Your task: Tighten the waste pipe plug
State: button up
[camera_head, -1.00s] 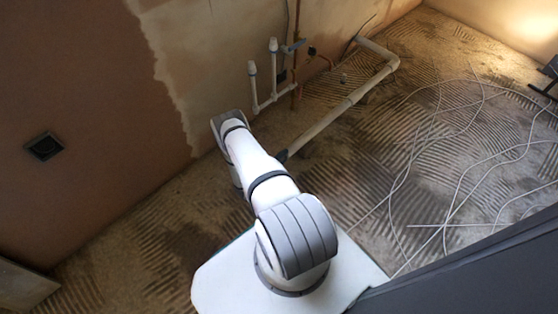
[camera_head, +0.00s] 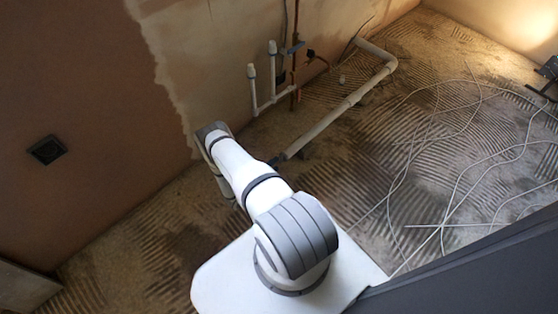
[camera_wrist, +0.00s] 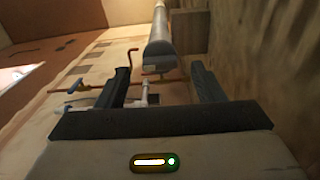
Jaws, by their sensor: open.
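The pale waste pipe (camera_head: 340,108) runs along the floor near the wall in the head view, with an elbow at its far end. Its near end is beside my arm, where a small dark piece (camera_head: 276,161) shows; I cannot tell whether it is the plug or my fingertip. In the wrist view a grey pipe (camera_wrist: 161,30) comes down between my fingers, ending in a paler blunt face (camera_wrist: 158,65) that may be the plug. My gripper (camera_wrist: 160,68) is open, one dark finger to each side, with no visible contact. The head view hides most of it behind my arm.
Two capped white upright pipes (camera_head: 252,75) and copper pipework (camera_head: 295,65) stand at the wall. Loose pale cables (camera_head: 440,165) lie across the ridged floor on the right. A black wall box (camera_head: 47,150) is at left. Floor beside the pipe is mostly clear.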

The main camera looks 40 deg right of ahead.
jog(key=shift+s+a, duration=0.15)
jog(key=shift+a, duration=1.2)
